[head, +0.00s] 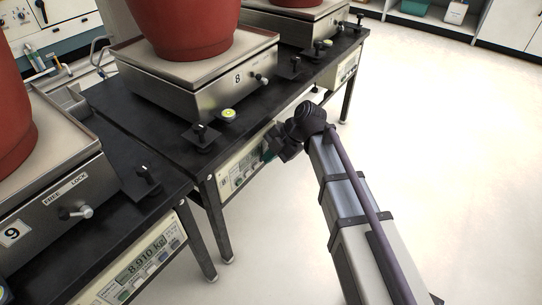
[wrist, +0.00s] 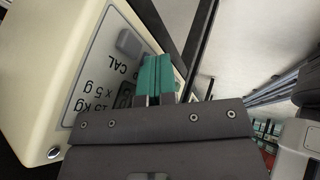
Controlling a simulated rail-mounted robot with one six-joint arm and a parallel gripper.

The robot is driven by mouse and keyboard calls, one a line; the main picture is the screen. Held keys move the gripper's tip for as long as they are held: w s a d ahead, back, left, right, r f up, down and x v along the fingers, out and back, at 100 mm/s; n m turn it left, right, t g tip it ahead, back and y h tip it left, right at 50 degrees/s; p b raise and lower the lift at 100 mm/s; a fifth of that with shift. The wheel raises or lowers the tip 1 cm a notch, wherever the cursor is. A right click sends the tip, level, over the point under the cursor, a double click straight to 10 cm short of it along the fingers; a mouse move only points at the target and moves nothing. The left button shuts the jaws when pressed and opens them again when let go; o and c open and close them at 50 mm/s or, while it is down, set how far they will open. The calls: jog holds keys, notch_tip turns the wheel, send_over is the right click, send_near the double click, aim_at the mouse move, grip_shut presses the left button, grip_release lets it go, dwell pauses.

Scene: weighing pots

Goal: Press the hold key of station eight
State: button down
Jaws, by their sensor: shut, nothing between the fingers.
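Station eight's scale (head: 190,98) bears the number 8 and carries a red pot (head: 185,25). Its cream indicator panel (head: 238,170) hangs under the front edge of the black table, partly hidden by my arm. My gripper (head: 268,154) is at the right part of this panel, its teal fingers shut and empty. In the wrist view the teal fingertips (wrist: 156,62) lie over the panel face (wrist: 97,82), close to a grey key (wrist: 128,42) by the upside-down word CAL. A dark-framed key (wrist: 123,95) shows left of the fingers. I cannot read a hold key or tell contact.
Station nine (head: 50,190) stands at the left with its own pot, lever and an indicator (head: 145,268) reading 8.910 kg. A black knob (head: 201,136) and a bubble level (head: 228,114) sit on the table above the panel. The floor at right is clear.

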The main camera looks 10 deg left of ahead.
jog(key=d+r+p, duration=0.8)
jog(key=d, duration=0.1)
jog(key=shift+w+d, duration=0.2)
jog(key=shift+d, duration=0.05)
dwell(0.3)
